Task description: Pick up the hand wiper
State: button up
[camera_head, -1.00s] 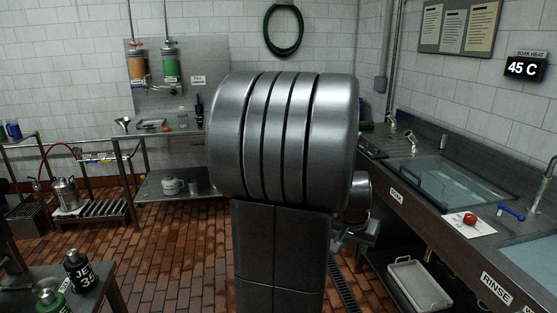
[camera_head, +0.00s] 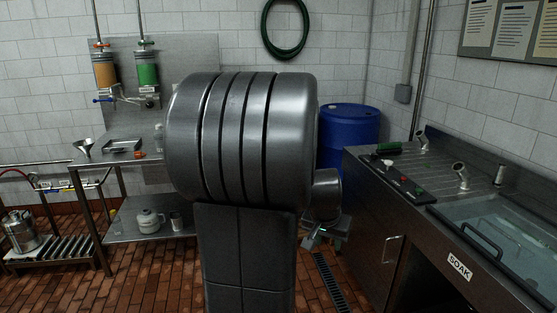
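I cannot make out a hand wiper for certain in this view. A dark green item (camera_head: 388,148) lies at the back of the counter to the right of the blue drum; it is too small to identify. My gripper (camera_head: 322,236) shows low beside the right side of my large grey arm body. It is small and dark there, and I cannot tell whether its fingers are open or shut. My arm body hides the middle of the room behind it.
The steel counter (camera_head: 385,207) with the soak sink (camera_head: 510,235) runs along the right. A blue drum (camera_head: 348,135) stands behind my arm. A steel rack (camera_head: 140,233) holds a white pot (camera_head: 148,220) at left. Brick floor (camera_head: 150,285) is clear at front left.

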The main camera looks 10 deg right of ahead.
aim_at(395, 147)
jog(key=i+z, duration=0.25)
jog(key=i, duration=0.65)
jog(key=i+z, duration=0.25)
jog(key=i, duration=0.6)
jog(key=i+z, duration=0.15)
jog(key=i, duration=0.45)
jog(key=i+j+z, duration=0.1)
jog(key=i, duration=0.55)
jog(key=i+j+z, duration=0.15)
jog(key=i, duration=0.45)
jog(key=i+z, duration=0.35)
jog(key=i+j+z, duration=0.2)
jog(key=i+z, duration=0.15)
jog(key=i, duration=0.1)
